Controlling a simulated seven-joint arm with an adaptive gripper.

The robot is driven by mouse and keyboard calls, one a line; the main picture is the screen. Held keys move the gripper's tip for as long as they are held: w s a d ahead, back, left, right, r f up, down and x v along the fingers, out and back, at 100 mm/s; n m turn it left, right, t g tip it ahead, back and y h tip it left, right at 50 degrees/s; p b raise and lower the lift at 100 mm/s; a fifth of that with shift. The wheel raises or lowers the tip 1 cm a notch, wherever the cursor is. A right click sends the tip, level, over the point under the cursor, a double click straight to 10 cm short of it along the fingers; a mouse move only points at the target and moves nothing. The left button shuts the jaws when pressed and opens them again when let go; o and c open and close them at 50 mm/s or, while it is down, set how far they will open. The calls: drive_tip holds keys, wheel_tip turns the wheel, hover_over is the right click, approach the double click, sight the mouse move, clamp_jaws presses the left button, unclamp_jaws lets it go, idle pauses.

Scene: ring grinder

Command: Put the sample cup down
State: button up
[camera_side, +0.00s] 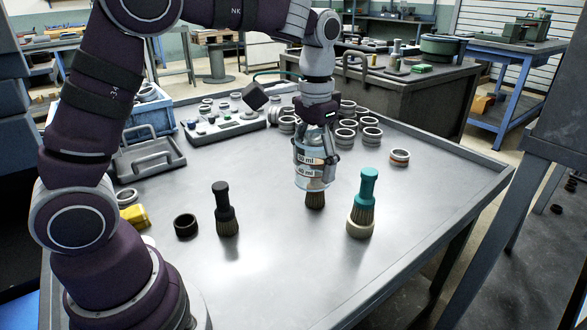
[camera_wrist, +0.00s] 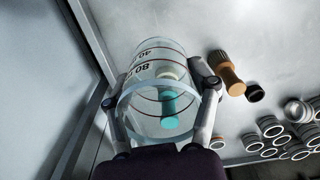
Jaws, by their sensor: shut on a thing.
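The sample cup (camera_side: 309,175) is a clear cylinder with volume marks, held upright in the side view. My gripper (camera_side: 316,150) is shut around its side walls. In the wrist view the cup (camera_wrist: 146,70) sits between the two fingers of my gripper (camera_wrist: 160,85), with its open rim facing the camera. A teal brush shows through its clear wall. The cup appears to be above the table. Dark bristles of a brush (camera_side: 315,201) show just below the cup in the side view; the rest of that brush is hidden.
A teal-handled brush (camera_side: 368,188) on a pale base stands right of the cup. A black brush (camera_side: 225,215) and a dark ring (camera_side: 186,226) stand to the left. Several metal rings (camera_side: 346,131) lie behind. The grey table (camera_side: 440,185) is clear at the right.

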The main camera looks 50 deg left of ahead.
sight(295, 238)
drive_tip(key=shift+r+m, duration=0.1)
drive_tip(key=shift+m, duration=0.2)
drive_tip(key=a+f+n, duration=0.5)
drive_tip(key=f+n, duration=0.1)
drive_tip(key=n, duration=0.8)
drive_tip(key=shift+w+f, duration=0.2)
drive_tip(key=shift+f, duration=0.15)
wheel_tip(295, 238, down, 10)
drive_tip(key=shift+r, duration=0.2)
drive_tip(key=o, duration=1.1)
drive_tip(key=shift+f, duration=0.1)
drive_tip(key=shift+c, duration=0.2)
